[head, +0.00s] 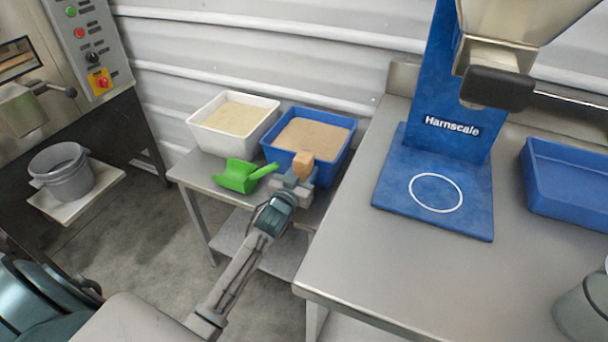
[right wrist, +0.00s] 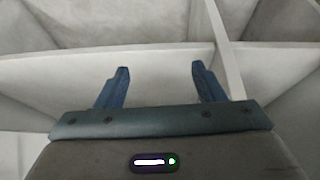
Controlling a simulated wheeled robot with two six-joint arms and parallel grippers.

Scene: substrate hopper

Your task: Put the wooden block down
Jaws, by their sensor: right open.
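The wooden block (head: 304,159) is a small tan piece at the front of the blue bin in the head view. My left gripper (head: 298,176) is at the block, with its fingers around the lower part, and appears shut on it. The block overlaps the blue bin's front wall in the picture; whether it touches anything below is hidden. My right gripper (right wrist: 160,88) shows only in the right wrist view, open, with nothing between its blue fingers.
A green scoop (head: 237,176) lies left of my left gripper on a small steel table. A white bin (head: 203,136) and a blue bin (head: 333,166) hold granular material.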

